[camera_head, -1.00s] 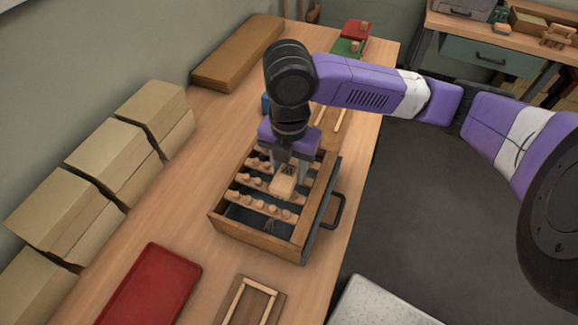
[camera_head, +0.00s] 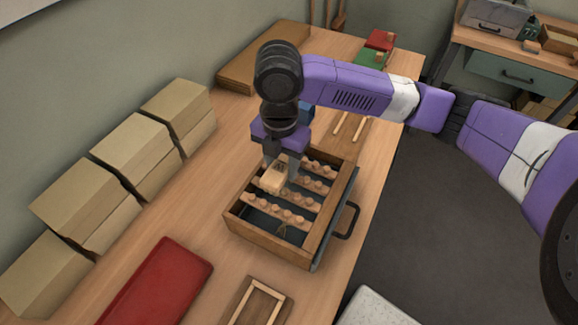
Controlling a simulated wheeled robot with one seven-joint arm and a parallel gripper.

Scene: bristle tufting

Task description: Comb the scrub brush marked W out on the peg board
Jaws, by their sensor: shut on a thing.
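My gripper (camera_head: 277,177) points down and is shut on a small pale wooden scrub brush (camera_head: 272,180). It holds the brush over the left side of the peg board (camera_head: 243,226), a wooden tray-like box with several rows of rounded pegs. The brush's underside is hidden, so I cannot tell whether its bristles touch the pegs. Any letter on the brush is too small to read.
A red mat (camera_head: 160,285) and a small wooden frame (camera_head: 255,300) lie nearer on the bench. Cardboard boxes (camera_head: 85,200) line the wall at left. Green (camera_head: 370,57) and red (camera_head: 380,39) blocks stand at the far end. A dark handle (camera_head: 347,222) sticks out from the peg board's right side.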

